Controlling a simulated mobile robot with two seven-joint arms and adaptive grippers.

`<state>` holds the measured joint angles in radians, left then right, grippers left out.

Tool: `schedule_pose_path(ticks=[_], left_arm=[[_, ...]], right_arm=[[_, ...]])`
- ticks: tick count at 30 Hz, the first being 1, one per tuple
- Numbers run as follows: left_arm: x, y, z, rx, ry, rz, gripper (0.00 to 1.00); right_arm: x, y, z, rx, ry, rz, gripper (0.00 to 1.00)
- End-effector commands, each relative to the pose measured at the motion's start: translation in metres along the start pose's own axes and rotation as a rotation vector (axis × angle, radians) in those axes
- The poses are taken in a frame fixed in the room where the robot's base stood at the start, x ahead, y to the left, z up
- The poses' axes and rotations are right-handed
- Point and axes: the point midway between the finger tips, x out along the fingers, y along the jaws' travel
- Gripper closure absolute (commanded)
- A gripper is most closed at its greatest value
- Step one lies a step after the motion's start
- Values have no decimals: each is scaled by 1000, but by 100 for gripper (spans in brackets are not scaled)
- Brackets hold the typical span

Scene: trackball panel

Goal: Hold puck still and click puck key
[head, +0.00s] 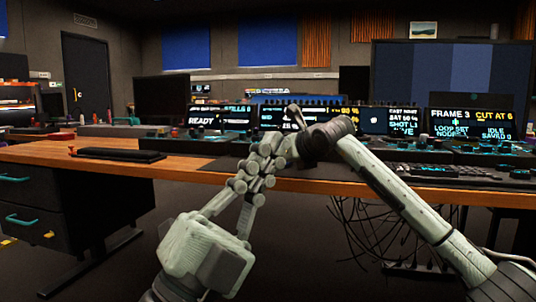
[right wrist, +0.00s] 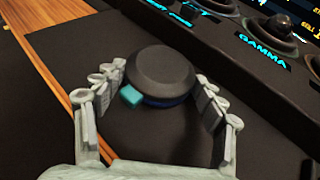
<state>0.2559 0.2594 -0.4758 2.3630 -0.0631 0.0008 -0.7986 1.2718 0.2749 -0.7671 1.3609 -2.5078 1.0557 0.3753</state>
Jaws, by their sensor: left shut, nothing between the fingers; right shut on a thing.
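The puck (right wrist: 160,72) is a round dark knob with a bluish lower rim on a black mat. The puck key (right wrist: 131,96) is a small teal block at its left front side. My right gripper (right wrist: 160,80) has one finger on each side of the puck and is shut on it. The key shows uncovered near the left finger. In the head view my left gripper (head: 271,141) is shut and empty, raised in front of the desk beside my right wrist. There, my arms hide the puck, the key and my right fingers.
A wooden desk (head: 55,152) carries a long console with lit screens (head: 388,122) and a black pad (head: 120,154). In the right wrist view a panel labelled GAMMA (right wrist: 262,52) with a dark trackball (right wrist: 284,25) rises at the right.

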Motion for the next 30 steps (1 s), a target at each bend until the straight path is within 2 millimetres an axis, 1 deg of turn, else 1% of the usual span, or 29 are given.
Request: schedule_pose_path(ticks=[14, 15, 20, 30], left_arm=[[0, 0, 0, 2, 0, 1, 100], [0, 0, 0, 2, 0, 1, 100], [0, 0, 0, 2, 0, 1, 100], [0, 0, 0, 2, 0, 1, 100]], right_arm=[[0, -1, -1, 0, 2, -2, 52], [0, -1, -1, 0, 2, -2, 25], [0, -1, -1, 0, 1, -2, 5], [-1, 0, 0, 0, 0, 0, 5]])
